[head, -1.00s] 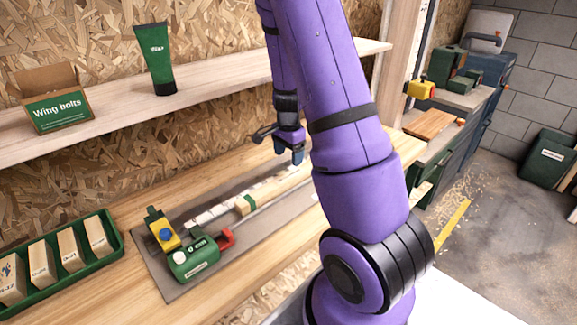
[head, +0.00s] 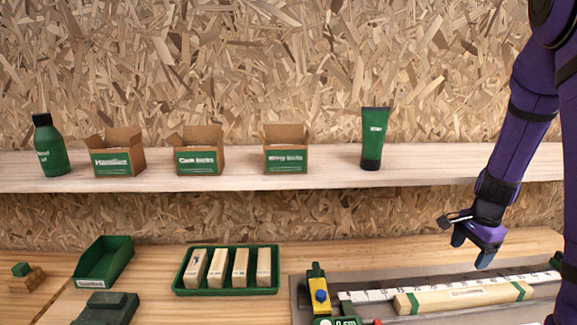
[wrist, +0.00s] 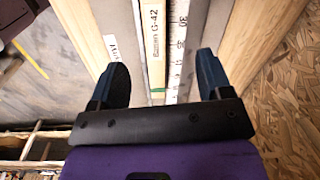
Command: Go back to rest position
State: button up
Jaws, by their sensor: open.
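My gripper (head: 470,250) is at the right of the head view, held above the bench over a grey mat with a measuring strip. Its two blue fingers are apart and empty; they also show spread in the wrist view (wrist: 163,78). Below it lies a light wooden bar (head: 462,299) with green bands, beside the white scale strip (head: 385,294). In the wrist view the bar (wrist: 153,42) carries a label ending in G-42 and lies between the fingers' lines of sight, apart from them as far as I can tell.
A green tray (head: 226,290) holds several wooden blocks. An empty green bin (head: 103,265) stands left of it. The shelf (head: 330,168) above carries a bottle (head: 50,146), three cardboard boxes (head: 286,150) and a green tube (head: 374,138). A yellow-and-green clamp (head: 318,291) sits at the mat's left end.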

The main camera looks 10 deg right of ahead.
jog(key=s+a+r+n+t, duration=0.2)
jog(key=a+r+n, duration=0.3)
jog(key=a+r, duration=0.4)
jog(key=s+a+r+n+t, duration=0.1)
jog(key=s+a+r+n, duration=0.4)
jog(key=s, duration=0.4)
jog(key=s+a+r+n+t, duration=0.1)
jog(key=s+a+r+n, duration=0.5)
jog(key=s+r, duration=0.3)
jog(key=shift+s+r+n+t, duration=0.25)
jog(key=shift+r+n+t, duration=0.05)
jog(key=shift+r+n, duration=0.1)
jog(key=shift+a, duration=0.1)
jog(key=shift+c, duration=0.4)
